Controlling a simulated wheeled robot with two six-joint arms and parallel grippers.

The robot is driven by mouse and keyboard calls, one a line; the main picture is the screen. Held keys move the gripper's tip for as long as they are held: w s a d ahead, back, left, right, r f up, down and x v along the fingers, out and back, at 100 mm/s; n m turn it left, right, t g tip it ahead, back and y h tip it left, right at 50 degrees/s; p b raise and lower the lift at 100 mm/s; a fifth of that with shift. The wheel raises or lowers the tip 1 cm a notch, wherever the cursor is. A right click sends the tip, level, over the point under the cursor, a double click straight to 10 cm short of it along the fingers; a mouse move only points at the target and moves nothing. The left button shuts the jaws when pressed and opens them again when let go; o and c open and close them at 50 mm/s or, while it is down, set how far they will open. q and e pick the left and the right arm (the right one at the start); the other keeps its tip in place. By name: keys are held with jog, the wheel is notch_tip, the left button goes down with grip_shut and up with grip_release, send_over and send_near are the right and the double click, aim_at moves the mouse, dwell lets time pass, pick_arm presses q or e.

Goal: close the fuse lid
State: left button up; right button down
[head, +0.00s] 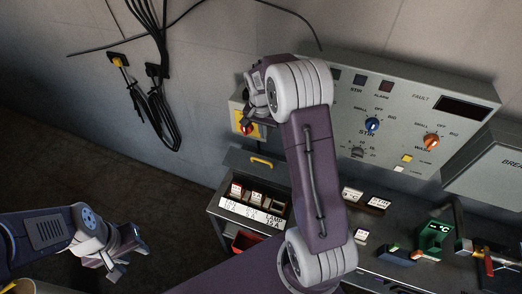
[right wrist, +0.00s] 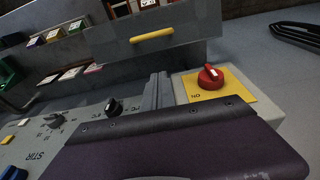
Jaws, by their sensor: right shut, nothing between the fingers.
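The fuse lid (head: 238,164) is a grey panel with a yellow handle (head: 262,160). It stands raised at the back of the fuse box (head: 252,215), and the fuses in front of it are uncovered. In the right wrist view the lid (right wrist: 205,33) and its yellow handle (right wrist: 152,34) show at the top, beyond the fingers. My right gripper (head: 256,100) is up by the wall panel, above and apart from the lid; its fingers (right wrist: 158,92) are together and empty. My left gripper (head: 132,259) is at lower left, apart from the box, with its fingers spread and empty.
A red rotary switch on a yellow plate (right wrist: 210,82) is close to my right gripper. The control panel (head: 400,100) with knobs is at the right. Black cables (head: 160,100) hang on the wall. A green meter (head: 434,238) and labelled blocks stand on the bench.

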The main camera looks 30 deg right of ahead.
jog(key=f, duration=0.2)
jog(key=s+f+p, duration=0.1)
jog(key=f, duration=0.2)
jog(key=a+f+p, duration=0.1)
jog(key=f, duration=0.1)
jog(key=shift+s+f, duration=0.25)
jog(key=shift+s+a+f, duration=0.15)
jog(key=shift+a+f, duration=0.05)
jog(key=shift+a, duration=0.15)
jog(key=shift+s+d, duration=0.1)
jog(key=shift+f, duration=0.1)
